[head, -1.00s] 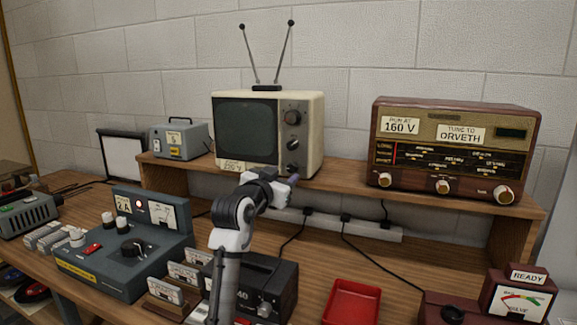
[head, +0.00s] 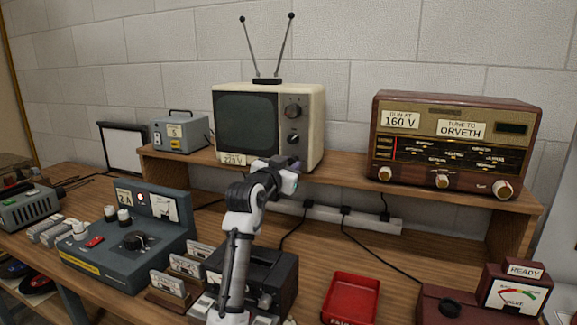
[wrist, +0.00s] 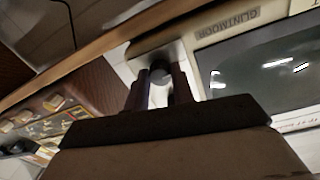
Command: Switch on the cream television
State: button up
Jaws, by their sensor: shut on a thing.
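The cream television (head: 316,130) stands on the wooden shelf with its two-rod aerial up. Its screen (head: 246,121) is dark; in the wrist view the screen (wrist: 275,65) shows only pale reflections. Two dark knobs show on its right-hand panel, an upper one (head: 293,112) and a middle one (head: 293,138). My gripper (head: 291,163) is at the bottom of that panel and covers the lowest knob in the head view. In the wrist view my gripper's fingers (wrist: 161,88) are shut on this dark round knob (wrist: 160,72).
A brown radio (head: 455,147) stands right of the television, and a small grey box (head: 181,133) left. Below the shelf (head: 345,176) are a power strip (head: 350,218) with cables, a grey control unit (head: 125,245), a dark device (head: 270,275) under my arm and a red tray (head: 351,298).

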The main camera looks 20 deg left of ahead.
jog(key=shift+f+m+b, duration=0.1)
jog(key=shift+m+b, duration=0.2)
jog(key=shift+b, duration=0.05)
jog(key=shift+m+b, duration=0.85)
jog(key=shift+m, duration=0.15)
jog(key=m+b, duration=0.2)
jog(key=m, duration=0.1)
jog(key=m+b, duration=0.2)
jog(key=m, duration=0.2)
jog(key=shift+m, duration=0.4)
jog(key=shift+r+m+b, duration=0.2)
jog(key=shift+m+b, duration=0.25)
jog(key=shift+m, duration=1.45)
jog(key=shift+g, duration=0.3)
jog(key=o, duration=1)
